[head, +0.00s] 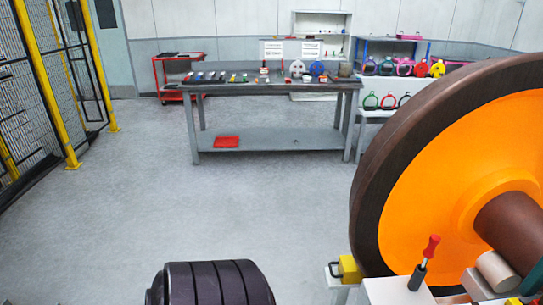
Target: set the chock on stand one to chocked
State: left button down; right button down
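A large wheel (440,160) with an orange face and a dark brown rim fills the right side, with a brown axle (515,225) at its hub. Below it is a pale stand top (396,291). A lever with a red handle (431,247) rises from this stand, leaning slightly right. A yellow block (349,269) with a dark loop sits at the stand's left end, near the rim's bottom. I cannot tell which part is the chock or whether it touches the wheel. No stand number is readable. Neither of my grippers is in view.
A grey workbench (270,88) with small items stands at the back. A red cart (178,76) is behind its left end. Yellow-posted mesh fencing (50,80) lines the left. A dark ribbed cylinder (210,284) is at bottom centre. The floor (200,210) between is clear.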

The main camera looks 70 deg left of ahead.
aim_at(348, 273)
jog(key=u, duration=1.65)
